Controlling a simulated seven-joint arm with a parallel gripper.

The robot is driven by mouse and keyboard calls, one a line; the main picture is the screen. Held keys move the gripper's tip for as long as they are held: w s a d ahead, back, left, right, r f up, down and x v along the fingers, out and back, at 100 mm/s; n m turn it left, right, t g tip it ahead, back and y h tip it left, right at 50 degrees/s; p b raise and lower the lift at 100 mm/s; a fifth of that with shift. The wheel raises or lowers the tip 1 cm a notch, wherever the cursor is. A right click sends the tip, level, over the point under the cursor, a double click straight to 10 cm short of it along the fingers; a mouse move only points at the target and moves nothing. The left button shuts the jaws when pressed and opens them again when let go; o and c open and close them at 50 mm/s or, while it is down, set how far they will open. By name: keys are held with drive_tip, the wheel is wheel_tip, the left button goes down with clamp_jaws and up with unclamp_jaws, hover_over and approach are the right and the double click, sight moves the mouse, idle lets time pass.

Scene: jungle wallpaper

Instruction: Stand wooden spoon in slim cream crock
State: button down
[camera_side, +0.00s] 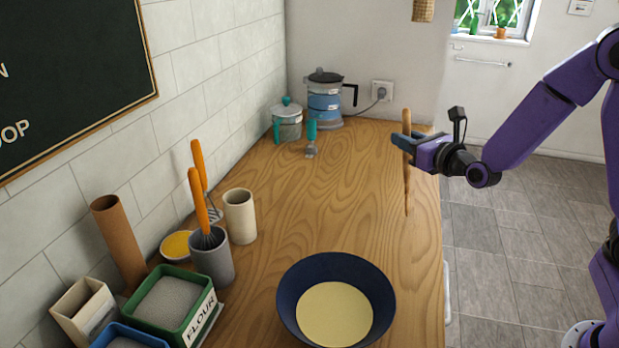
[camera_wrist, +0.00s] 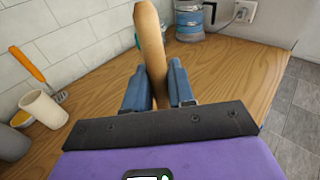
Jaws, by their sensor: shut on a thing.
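The wooden spoon (camera_side: 407,177) is upright in my gripper (camera_side: 404,142), above the right part of the counter in the side view. My gripper is shut on it, and its lower end hangs near the counter's right edge; I cannot tell whether it touches the wood. In the wrist view the spoon (camera_wrist: 150,42) rises between the two blue fingers of my gripper (camera_wrist: 158,88). The slim cream crock (camera_side: 240,216) stands upright on the left side of the counter, well apart from the spoon. It also shows at the left of the wrist view (camera_wrist: 44,109).
A grey crock (camera_side: 212,258) with orange-handled utensils stands beside the cream crock. A dark blue bowl (camera_side: 290,290) with pale contents sits at the front. A green flour box (camera_side: 170,305) and brown tube (camera_side: 118,240) are at left. The counter's middle is clear.

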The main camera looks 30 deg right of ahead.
drive_tip(key=w+a+r, duration=0.5)
drive_tip(key=w+a, duration=0.2)
drive_tip(key=a, duration=0.1)
drive_tip(key=w+a+r+t, duration=0.15)
drive_tip(key=a+r, duration=0.25)
drive_tip(key=a, duration=0.5)
drive_tip(key=w+a+r, duration=0.2)
drive_tip(key=a+r, duration=0.2)
drive_tip(key=a, duration=0.6)
drive_tip(key=w+a+r+t, duration=0.1)
drive_tip(key=a+r, duration=0.3)
drive_tip(key=a, duration=0.5)
wheel_tip(320, 180, down, 14)
drive_tip(key=shift+m, duration=0.3)
drive_tip(key=c, duration=0.9)
unclamp_jaws()
drive_tip(key=shift+o, duration=0.2)
